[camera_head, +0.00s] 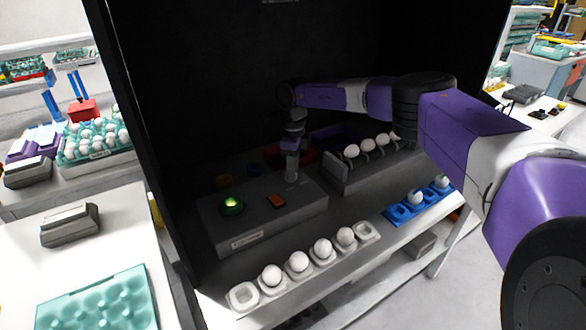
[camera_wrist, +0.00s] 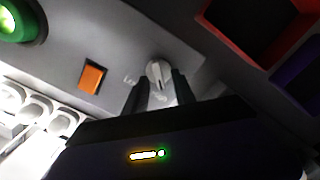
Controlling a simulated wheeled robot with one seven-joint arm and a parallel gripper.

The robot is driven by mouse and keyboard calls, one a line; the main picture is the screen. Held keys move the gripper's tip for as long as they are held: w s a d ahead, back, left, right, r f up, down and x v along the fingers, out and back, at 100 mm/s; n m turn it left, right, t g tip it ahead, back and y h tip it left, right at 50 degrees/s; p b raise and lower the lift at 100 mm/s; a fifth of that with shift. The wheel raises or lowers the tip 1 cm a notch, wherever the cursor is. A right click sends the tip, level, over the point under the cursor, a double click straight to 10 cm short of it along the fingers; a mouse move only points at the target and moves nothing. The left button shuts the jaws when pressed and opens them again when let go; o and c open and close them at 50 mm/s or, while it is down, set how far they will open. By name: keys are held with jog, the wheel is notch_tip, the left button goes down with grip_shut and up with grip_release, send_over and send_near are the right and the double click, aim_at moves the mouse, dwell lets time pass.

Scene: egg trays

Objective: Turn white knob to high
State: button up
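A grey control box (camera_head: 290,222) stands on the table inside the dark enclosure. The white knob (camera_wrist: 158,70) shows in the wrist view on the box's top face, its pointer ridge running roughly up and down the picture. My gripper (camera_wrist: 159,80) has its two dark fingers on either side of the knob, with gaps showing, so it looks open around it. Whether a finger touches the knob is unclear. In the head view my gripper (camera_head: 291,182) points down at the box's right part and hides the knob.
A green button (camera_head: 232,206) and an orange switch (camera_head: 276,201) sit on the box left of the knob. A white egg row (camera_head: 243,296) lies in front, a blue egg tray (camera_head: 401,213) to the right. A grey rack with eggs (camera_head: 340,180) stands close behind right.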

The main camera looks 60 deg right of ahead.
notch_tip(320, 180, up, 8)
jog(key=shift+f+b, duration=0.1)
jog(key=shift+b, duration=0.5)
jog(key=shift+s, duration=0.1)
dwell(0.3)
